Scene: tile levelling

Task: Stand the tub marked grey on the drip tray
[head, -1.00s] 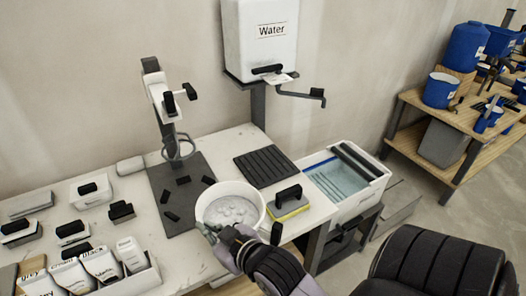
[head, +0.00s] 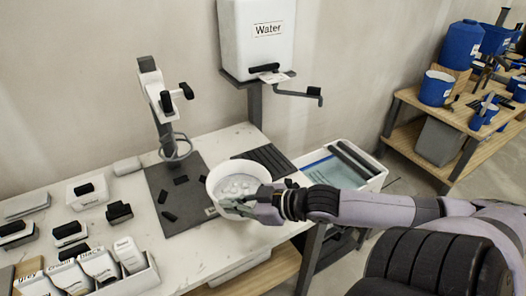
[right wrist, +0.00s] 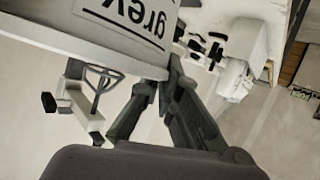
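The white tub marked grey (head: 225,203) holds a pale grey mix. In the right wrist view its "grey" label (right wrist: 125,15) shows upside down. My right gripper (head: 264,203) is at the right side of the tub, its fingers (right wrist: 155,110) closed on the rim and wall. The tub appears raised and a little tilted, in front of the drip tray. The drip tray (head: 272,157) is a dark ribbed plate below the water tank, partly hidden by the tub. My left gripper is not in view.
The water tank (head: 262,60) with its lever stands above the tray. A mixing stand (head: 160,100) on a dark mat (head: 185,225) is to the left. A water basin (head: 322,172) is at right. My right arm hides the sponge area.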

